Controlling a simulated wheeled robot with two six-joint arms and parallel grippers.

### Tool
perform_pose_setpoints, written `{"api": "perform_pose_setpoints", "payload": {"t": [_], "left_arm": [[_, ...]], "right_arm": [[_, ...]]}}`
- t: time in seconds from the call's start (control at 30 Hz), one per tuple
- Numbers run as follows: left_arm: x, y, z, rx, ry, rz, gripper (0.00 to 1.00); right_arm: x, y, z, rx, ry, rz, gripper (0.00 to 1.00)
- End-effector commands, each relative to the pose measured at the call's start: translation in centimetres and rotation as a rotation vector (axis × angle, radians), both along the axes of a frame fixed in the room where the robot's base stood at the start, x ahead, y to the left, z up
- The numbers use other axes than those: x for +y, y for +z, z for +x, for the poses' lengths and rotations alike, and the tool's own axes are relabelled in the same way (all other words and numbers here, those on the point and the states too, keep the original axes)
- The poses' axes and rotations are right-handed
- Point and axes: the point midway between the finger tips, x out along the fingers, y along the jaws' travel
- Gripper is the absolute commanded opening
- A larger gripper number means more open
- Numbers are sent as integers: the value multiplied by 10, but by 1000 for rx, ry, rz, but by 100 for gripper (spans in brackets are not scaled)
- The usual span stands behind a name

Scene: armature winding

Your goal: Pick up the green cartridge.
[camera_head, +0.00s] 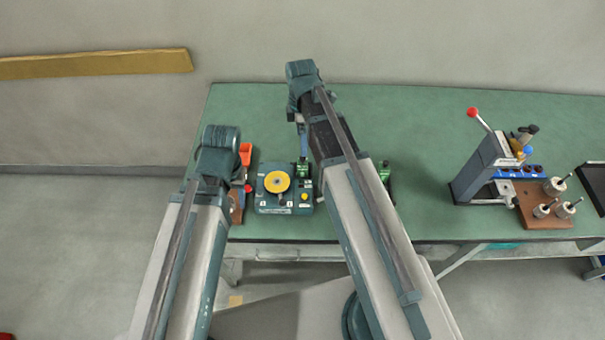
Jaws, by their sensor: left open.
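A small green block (303,169) stands at the right end of a teal device with a yellow disc (277,181). A second small green piece (384,173) shows just right of my right arm, partly hidden by it. I cannot tell for sure which of the two is the green cartridge. My left arm (200,230) comes up from the lower left and bends at the table's left end. Its gripper is open and mostly hidden by the arm. My right arm (365,220) crosses over the middle of the table. Its gripper cannot be made out.
The green table (420,120) has clear room behind the devices and in its middle. A lever press (480,168) with a red knob stands at right, beside a brown board (543,217) with several metal parts. An orange piece (245,154) shows beside my left arm.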

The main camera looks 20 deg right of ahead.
Motion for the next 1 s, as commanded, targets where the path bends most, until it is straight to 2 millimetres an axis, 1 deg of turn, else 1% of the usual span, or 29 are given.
{"api": "perform_pose_setpoints", "payload": {"t": [0.03,0.2,0.3,0.47,0.57,0.67,0.9,1.0], "left_arm": [[0,-15,0,0,0,0,50],[0,-36,0,0,1,0,50],[0,-40,0,0,2,0,50],[0,-38,0,0,2,0,50],[0,-42,0,0,2,0,50],[0,-51,0,0,2,0,50],[0,-81,0,0,2,0,50],[0,-90,0,0,2,0,50]], "right_arm": [[0,-15,-1,0,0,0,94],[0,-36,-2,0,0,0,94],[0,-40,-2,0,0,0,94],[0,-38,-2,0,0,0,94],[0,-42,-3,0,0,0,94],[1,-51,-5,0,0,0,94],[1,-81,-9,0,0,0,94],[1,-90,-9,0,0,0,94]]}}
